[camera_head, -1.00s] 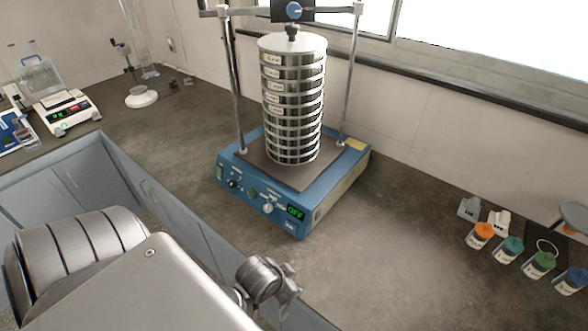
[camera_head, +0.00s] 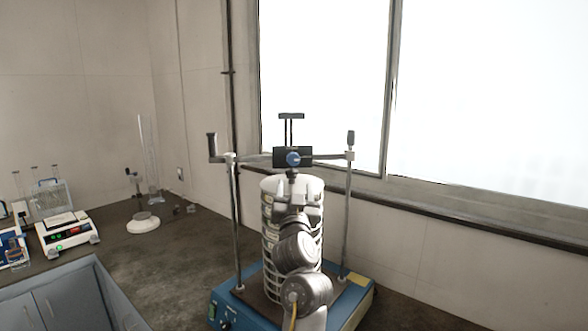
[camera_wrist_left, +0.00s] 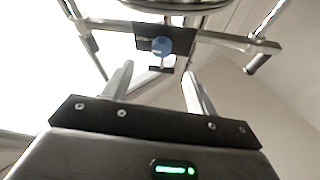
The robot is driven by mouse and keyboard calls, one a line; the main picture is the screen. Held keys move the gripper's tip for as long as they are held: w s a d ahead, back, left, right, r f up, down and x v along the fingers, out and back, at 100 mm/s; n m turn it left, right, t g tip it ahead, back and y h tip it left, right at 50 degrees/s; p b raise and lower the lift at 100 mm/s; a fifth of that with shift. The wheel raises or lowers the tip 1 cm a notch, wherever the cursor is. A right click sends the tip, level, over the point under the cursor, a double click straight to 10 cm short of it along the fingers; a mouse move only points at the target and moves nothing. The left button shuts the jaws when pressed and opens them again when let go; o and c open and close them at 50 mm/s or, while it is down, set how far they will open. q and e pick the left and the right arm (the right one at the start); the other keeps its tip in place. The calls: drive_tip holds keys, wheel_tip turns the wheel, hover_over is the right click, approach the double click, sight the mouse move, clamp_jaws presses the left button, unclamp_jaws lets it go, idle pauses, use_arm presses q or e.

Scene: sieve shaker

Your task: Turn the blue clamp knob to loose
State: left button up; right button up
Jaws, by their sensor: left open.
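The blue clamp knob (camera_head: 293,158) sits on the front of a black clamp block (camera_head: 279,158), on the crossbar above the sieve stack (camera_head: 268,215). My left gripper (camera_head: 299,199) is in front of the upper sieve stack, below the knob in the picture and apart from it. In the left wrist view the knob (camera_wrist_left: 161,46) shows beyond and between the two open fingers (camera_wrist_left: 158,82), with nothing between them. The knob's exact turn position is too small to read. My right gripper is not in view.
Two upright rods (camera_head: 236,225) flank the stack, and the crossbar has handles at its ends. A balance (camera_head: 67,232) and glassware stand far left. A window (camera_head: 325,80) is behind.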

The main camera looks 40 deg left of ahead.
sight(294, 162)
use_arm(q)
drive_tip(key=p+x, duration=0.1)
drive_tip(key=x, duration=0.2)
drive_tip(key=p+x, duration=0.2)
drive_tip(key=x, duration=0.1)
drive_tip(key=p+x, duration=0.2)
drive_tip(key=x, duration=0.2)
drive_tip(key=shift+s+a+r, duration=0.1)
drive_tip(key=shift+s+r, duration=0.05)
drive_tip(key=shift+r, duration=0.2)
drive_tip(key=shift+w+a, duration=0.3)
drive_tip(key=shift+w, duration=0.05)
drive_tip(key=c, duration=1)
drive_tip(key=shift+n, duration=0.3)
